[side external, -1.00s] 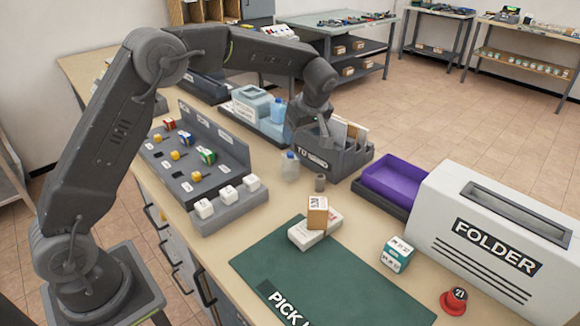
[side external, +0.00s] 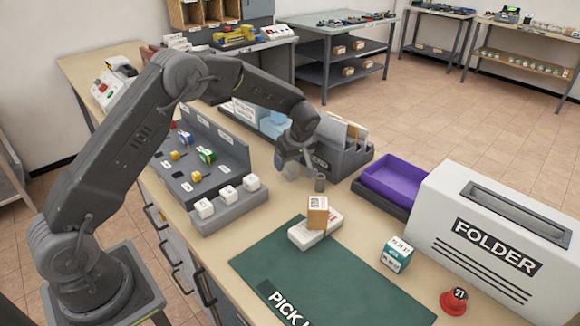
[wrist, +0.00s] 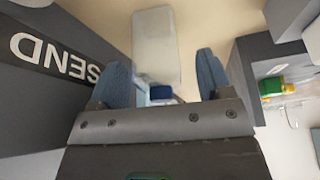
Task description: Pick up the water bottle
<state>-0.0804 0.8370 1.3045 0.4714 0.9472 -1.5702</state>
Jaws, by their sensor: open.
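The water bottle (side external: 290,172) is small and see-through, and it stands on the wooden counter left of the grey letter sorter. My gripper (side external: 293,160) is down at the bottle and hides its upper part in the side view. In the wrist view, my gripper (wrist: 161,62) has its two blue-grey fingers apart. A dark blue cap (wrist: 160,92) shows between them, with a pale translucent shape above it in the picture that looks like the bottle's body. Whether either finger touches the bottle cannot be told.
A grey panel with white blocks (side external: 228,195) lies to the left. A purple tray (side external: 395,178) is farther right.

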